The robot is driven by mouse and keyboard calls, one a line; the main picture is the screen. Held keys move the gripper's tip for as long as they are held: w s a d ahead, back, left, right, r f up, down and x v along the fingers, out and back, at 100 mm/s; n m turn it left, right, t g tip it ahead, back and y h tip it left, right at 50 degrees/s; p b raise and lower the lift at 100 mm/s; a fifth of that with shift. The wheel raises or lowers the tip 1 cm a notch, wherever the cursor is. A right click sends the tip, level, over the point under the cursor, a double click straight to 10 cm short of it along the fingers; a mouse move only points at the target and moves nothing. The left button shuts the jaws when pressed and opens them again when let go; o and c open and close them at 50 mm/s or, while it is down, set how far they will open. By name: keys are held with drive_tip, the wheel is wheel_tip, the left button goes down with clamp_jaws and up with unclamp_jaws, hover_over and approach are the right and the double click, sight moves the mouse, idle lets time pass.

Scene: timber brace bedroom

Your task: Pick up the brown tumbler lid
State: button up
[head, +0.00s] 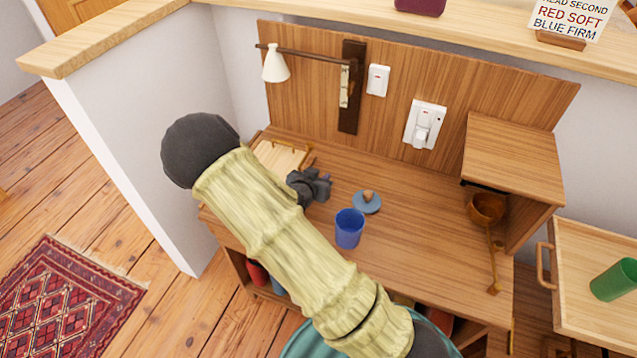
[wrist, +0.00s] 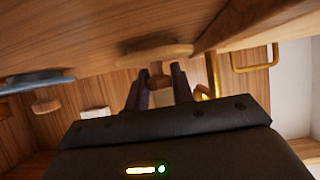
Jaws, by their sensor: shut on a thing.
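The brown tumbler lid (wrist: 150,52) is a wooden disc with a small knob, in the middle of the wrist view. The two dark fingers of my gripper (wrist: 161,82) are shut on its knob (wrist: 158,70). In the head view my gripper (head: 318,184) is low over the desk, left of the blue lid. The brown lid cannot be made out there, behind my gripper and arm. I cannot tell whether it touches the desk.
A blue lid (head: 366,203) with a brown knob lies right of my gripper, by a blue tumbler (head: 349,230). A light wooden tray (head: 278,157) with brass handles is at left. A brown ladle (head: 487,208) and a raised shelf (head: 515,160) stand right.

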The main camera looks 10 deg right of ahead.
wheel_tip(320, 180, up, 10)
drive_tip(key=p, duration=0.3)
idle(0.4)
idle(0.4)
